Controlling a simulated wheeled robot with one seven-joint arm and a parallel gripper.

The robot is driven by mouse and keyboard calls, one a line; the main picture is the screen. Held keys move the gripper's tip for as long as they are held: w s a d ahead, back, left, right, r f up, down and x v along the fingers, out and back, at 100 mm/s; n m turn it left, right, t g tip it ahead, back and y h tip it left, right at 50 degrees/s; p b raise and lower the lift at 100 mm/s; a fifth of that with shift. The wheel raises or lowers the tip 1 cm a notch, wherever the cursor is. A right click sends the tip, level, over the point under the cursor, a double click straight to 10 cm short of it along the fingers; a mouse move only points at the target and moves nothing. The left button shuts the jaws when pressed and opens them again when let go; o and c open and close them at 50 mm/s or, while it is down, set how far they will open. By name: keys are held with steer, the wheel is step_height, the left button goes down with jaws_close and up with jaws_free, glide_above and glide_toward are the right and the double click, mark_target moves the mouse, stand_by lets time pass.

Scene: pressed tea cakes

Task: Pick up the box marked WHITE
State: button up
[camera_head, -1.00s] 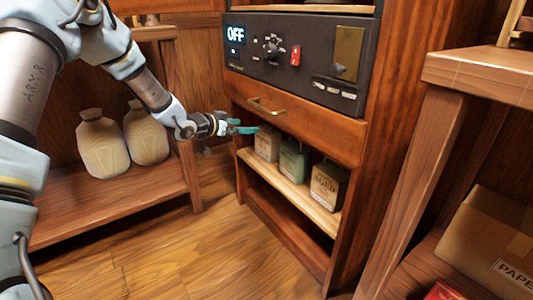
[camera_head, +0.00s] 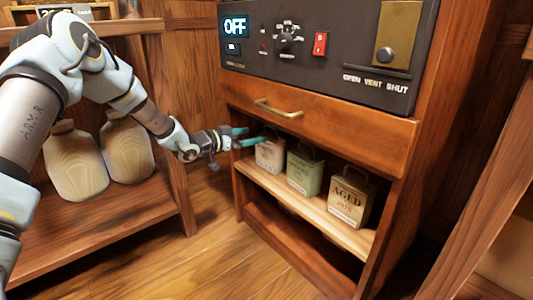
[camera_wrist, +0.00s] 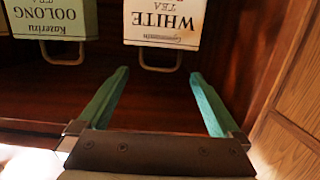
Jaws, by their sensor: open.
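The box marked WHITE (camera_head: 270,156) is pale, with a wire handle, and stands at the left end of the open shelf under the drawer. In the wrist view, the WHITE box (camera_wrist: 163,22) shows upside down at the top, its handle just beyond and between my fingertips. My gripper (camera_head: 243,137) is at the shelf's left front, close to the WHITE box. Its teal fingers (camera_wrist: 159,73) are spread and empty. The green box marked OOLONG (camera_wrist: 44,18) is beside it; in the head view the green box (camera_head: 304,173) stands in the middle.
A box marked AGED (camera_head: 349,198) stands at the right of the shelf board (camera_head: 295,203). The drawer with a brass handle (camera_head: 278,109) overhangs the boxes. Two large jars (camera_head: 75,162) stand on a rack at left.

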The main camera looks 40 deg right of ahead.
mark_target(271, 137)
steer(key=d+b, duration=0.1)
steer(key=d, duration=0.2)
steer(key=d+b, duration=0.1)
steer(key=d, duration=0.2)
steer(key=d+f+b, duration=0.1)
steer(key=d, duration=0.2)
steer(key=shift+s, duration=0.2)
jaws_close()
stand_by(0.6)
